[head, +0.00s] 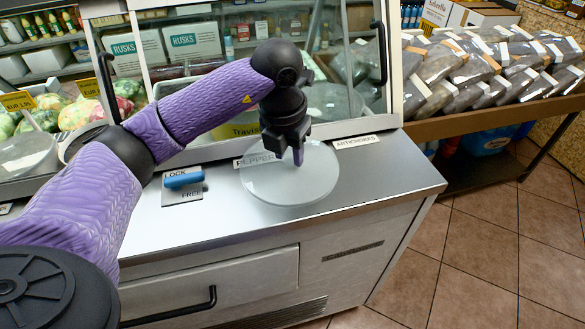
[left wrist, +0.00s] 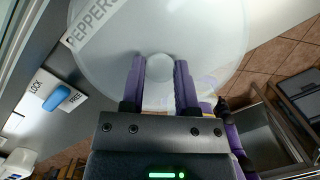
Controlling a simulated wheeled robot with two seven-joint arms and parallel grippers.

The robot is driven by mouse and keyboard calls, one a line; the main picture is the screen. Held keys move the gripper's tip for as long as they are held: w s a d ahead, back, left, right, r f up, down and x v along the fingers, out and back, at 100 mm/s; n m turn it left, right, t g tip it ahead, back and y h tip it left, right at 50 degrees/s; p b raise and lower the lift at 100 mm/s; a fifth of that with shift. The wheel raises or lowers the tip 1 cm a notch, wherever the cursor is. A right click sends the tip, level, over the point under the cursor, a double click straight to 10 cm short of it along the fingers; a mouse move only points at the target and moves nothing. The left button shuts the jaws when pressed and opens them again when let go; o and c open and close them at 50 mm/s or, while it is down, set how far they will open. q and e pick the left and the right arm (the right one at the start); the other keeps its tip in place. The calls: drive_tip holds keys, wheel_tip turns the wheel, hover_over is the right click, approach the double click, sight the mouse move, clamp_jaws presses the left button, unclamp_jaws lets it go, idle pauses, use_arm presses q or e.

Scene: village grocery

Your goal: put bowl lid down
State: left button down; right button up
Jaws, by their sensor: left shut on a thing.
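The bowl lid (head: 289,182) is a round, clear disc over the steel counter top, close to its front edge. It also fills the upper part of the left wrist view (left wrist: 210,40). My left gripper (head: 298,160) is above the middle of the lid and shut on its round knob (left wrist: 159,67), which shows between the two purple fingers in the left wrist view. The lid looks level. I cannot tell whether it touches the counter. My right gripper is not visible in the head view.
A blue lock handle (head: 184,178) sits on a plate at the lid's left. Labels reading PEPPERS and ARTICHOKES (head: 355,141) lie along the glass display case (head: 340,65) behind. Bare counter (head: 395,180) lies to the right. A drawer with a black handle (head: 170,313) is below.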

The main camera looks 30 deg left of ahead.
sight(287, 157)
use_arm(q)
wheel_tip(287, 157, down, 3)
drive_tip(key=shift+f+b, duration=0.2)
drive_tip(key=shift+b, duration=0.4)
drive_tip(key=shift+r, duration=0.15)
drive_tip(key=c, duration=0.8)
unclamp_jaws()
drive_tip(key=o, duration=0.4)
drive_tip(key=shift+o, duration=0.2)
